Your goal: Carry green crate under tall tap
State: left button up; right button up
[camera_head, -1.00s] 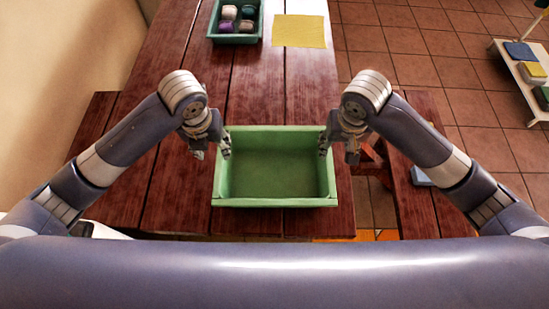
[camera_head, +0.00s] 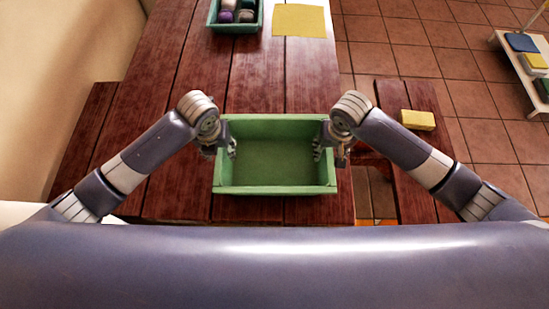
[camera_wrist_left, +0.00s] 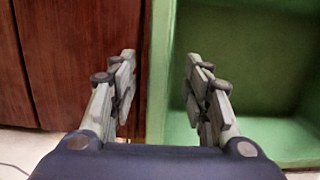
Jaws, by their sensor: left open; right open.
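The green crate (camera_head: 275,189) is empty and sits upright on the dark red plank table. My left gripper (camera_head: 227,150) is at its left wall, open. In the left wrist view the open fingers (camera_wrist_left: 160,85) straddle that wall (camera_wrist_left: 158,75), one outside and one inside, with gaps visible. My right gripper (camera_head: 326,150) is at the crate's right wall, open; its exact contact with the wall is hard to tell. No tall tap is in view.
A teal tray (camera_head: 236,26) with several yarn-like balls and a yellow cloth (camera_head: 299,20) lie at the table's far end. A yellow block (camera_head: 417,120) lies on the right bench (camera_head: 410,98). A white shelf (camera_head: 524,68) stands far right. Table planks beyond the crate are clear.

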pick_arm(q)
jog(key=shift+w+f, duration=0.1)
jog(key=shift+f, duration=0.4)
pick_arm(e)
jog(key=shift+w+f, duration=0.1)
jog(key=shift+f, duration=0.4)
pick_arm(q)
grip_shut()
pick_arm(e)
grip_shut()
pick_arm(q)
jog(key=shift+r, duration=0.2)
pick_arm(e)
jog(key=shift+r, duration=0.2)
